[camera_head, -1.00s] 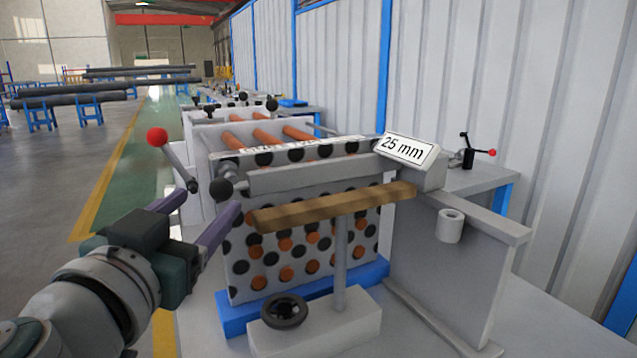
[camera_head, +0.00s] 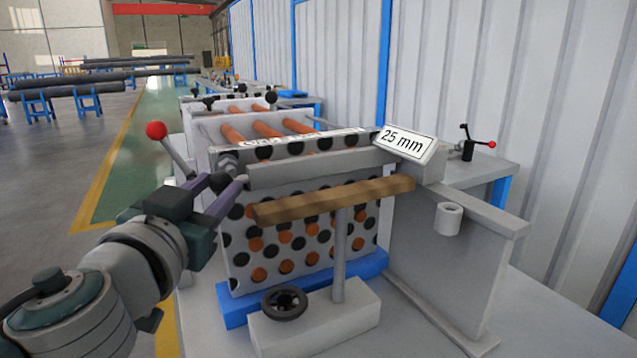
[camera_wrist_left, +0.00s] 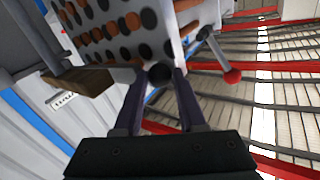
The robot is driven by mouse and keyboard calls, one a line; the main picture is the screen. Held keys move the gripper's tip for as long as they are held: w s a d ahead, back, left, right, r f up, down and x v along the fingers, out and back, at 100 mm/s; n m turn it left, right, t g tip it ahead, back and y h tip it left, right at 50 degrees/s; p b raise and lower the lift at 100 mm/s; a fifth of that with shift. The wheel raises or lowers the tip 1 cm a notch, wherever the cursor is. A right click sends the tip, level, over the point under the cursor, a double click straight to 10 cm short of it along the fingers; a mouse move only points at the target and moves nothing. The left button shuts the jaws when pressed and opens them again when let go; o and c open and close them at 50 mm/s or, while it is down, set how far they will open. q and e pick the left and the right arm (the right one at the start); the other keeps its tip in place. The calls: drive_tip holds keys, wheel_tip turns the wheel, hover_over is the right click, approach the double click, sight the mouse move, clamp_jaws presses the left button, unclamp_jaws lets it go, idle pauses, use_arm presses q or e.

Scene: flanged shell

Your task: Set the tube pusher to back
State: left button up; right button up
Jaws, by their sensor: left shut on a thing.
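A black ball knob (camera_head: 221,183) sticks out at the left end of the perforated tube plate assembly, near the grey horizontal bar (camera_head: 320,168). I take it as the tube pusher's handle, but cannot be sure. My left gripper (camera_head: 224,184) is shut on this knob, with its purple fingers on either side. The knob (camera_wrist_left: 160,72) also shows between the fingertips in the left wrist view. The tube plate (camera_head: 300,240), with orange and black holes, stands behind the bar. Several orange tubes (camera_head: 268,128) run behind it. The right gripper is not in view.
A red-knobbed lever (camera_head: 156,131) rises just left of and above my left gripper. A wooden beam (camera_head: 335,199) on a post with a handwheel (camera_head: 284,303) stands in front of the plate. A "25 mm" sign (camera_head: 404,143) sits at the right. The floor at left is open.

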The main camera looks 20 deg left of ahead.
use_arm(q)
clamp_jaws()
idle(0.8)
